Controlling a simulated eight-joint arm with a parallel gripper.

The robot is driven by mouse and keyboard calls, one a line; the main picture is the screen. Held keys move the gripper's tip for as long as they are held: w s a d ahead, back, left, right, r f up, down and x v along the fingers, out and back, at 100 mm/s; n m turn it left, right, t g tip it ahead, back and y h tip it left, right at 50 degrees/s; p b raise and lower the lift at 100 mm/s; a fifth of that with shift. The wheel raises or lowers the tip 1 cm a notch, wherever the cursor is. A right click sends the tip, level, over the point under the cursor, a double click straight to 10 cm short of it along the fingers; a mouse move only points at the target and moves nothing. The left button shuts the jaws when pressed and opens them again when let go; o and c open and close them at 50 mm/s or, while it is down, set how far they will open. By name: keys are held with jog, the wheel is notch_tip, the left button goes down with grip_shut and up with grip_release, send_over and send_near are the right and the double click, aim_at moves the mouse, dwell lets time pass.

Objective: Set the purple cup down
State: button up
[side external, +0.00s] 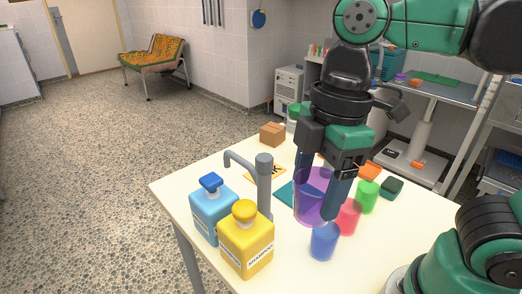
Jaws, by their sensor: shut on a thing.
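The purple cup (312,206) is see-through and looks upright between the fingers of my gripper (322,195). My gripper points down and is shut on the cup, with a dark finger on each side. The cup is over the cream table (182,185), near a dark teal flat piece (285,193). I cannot tell whether its base touches the table. A blue cup (323,241) stands just in front of it, and a red cup (348,217) is to its right, partly behind my finger.
A grey tap (264,185), a blue bottle (212,210) and a yellow shampoo bottle (246,240) stand left of the cup. A green cup (368,196), a dark green block (391,188) and an orange piece (370,171) are behind right. A brown box (272,134) is at the back.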

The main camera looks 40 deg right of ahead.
notch_tip(320, 180, up, 2)
jog(key=shift+w, duration=0.1)
jog(key=w+d+r+m, duration=0.1)
jog(key=w+d+m, duration=0.8)
jog(key=w+d, duration=0.65)
jog(key=shift+t+h, duration=0.3)
jog(key=shift+s+d+f, duration=0.25)
jog(key=shift+s+f, duration=0.05)
jog(key=shift+f, duration=2.95)
jog(key=shift+s+d+f, duration=0.25)
jog(key=shift+f, duration=3.05)
jog(key=shift+s+d+f, duration=0.25)
jog(key=shift+s+f, duration=0.05)
jog(key=shift+f, duration=2.95)
jog(key=shift+f, duration=0.15)
jog(key=o, duration=1.2)
jog(key=shift+o, duration=0.2)
